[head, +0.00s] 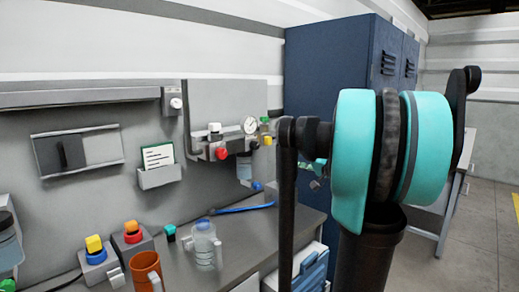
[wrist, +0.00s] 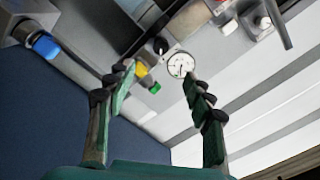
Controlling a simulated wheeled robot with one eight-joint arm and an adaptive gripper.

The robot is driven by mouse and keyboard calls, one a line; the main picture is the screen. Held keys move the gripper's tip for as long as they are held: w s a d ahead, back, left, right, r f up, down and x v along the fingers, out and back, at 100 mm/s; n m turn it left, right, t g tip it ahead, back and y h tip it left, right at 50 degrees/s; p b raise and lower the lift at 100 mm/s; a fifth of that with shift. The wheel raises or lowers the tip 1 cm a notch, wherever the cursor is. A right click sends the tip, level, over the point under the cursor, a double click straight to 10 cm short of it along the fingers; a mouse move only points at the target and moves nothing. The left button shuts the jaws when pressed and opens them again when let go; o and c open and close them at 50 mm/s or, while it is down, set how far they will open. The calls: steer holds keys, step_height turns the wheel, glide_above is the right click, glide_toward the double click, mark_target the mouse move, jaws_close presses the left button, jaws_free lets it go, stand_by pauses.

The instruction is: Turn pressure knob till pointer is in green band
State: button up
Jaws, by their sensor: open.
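The round white pressure gauge (head: 250,125) sits on the wall-mounted air unit and also shows in the wrist view (wrist: 180,64). Its pointer and green band are too small to read. A black knob (head: 254,144) is just below the gauge in the head view; it also shows in the wrist view (wrist: 160,46). A red knob (head: 221,153) is to its left. I cannot tell for certain which is the pressure knob. My gripper (wrist: 158,74) is open and empty, its fingers framing the gauge and black knob from a distance. In the head view my arm mostly hides it.
A yellow part (wrist: 141,70) and a green cap (wrist: 155,88) show between the fingers. A clear bowl (head: 244,170) hangs under the unit. Below, the bench (head: 235,234) holds a clear jug (head: 203,245) and an orange mug (head: 146,270). A blue cabinet (head: 318,65) stands to the right.

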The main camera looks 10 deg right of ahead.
mark_target(257, 146)
steer(key=x, duration=1.7)
steer(key=shift+w+r, duration=0.2)
steer(key=shift+r, duration=0.2)
steer(key=c, duration=1.2)
steer(key=shift+o, duration=0.2)
steer(key=shift+m, duration=0.3)
steer(key=shift+m, duration=2.9)
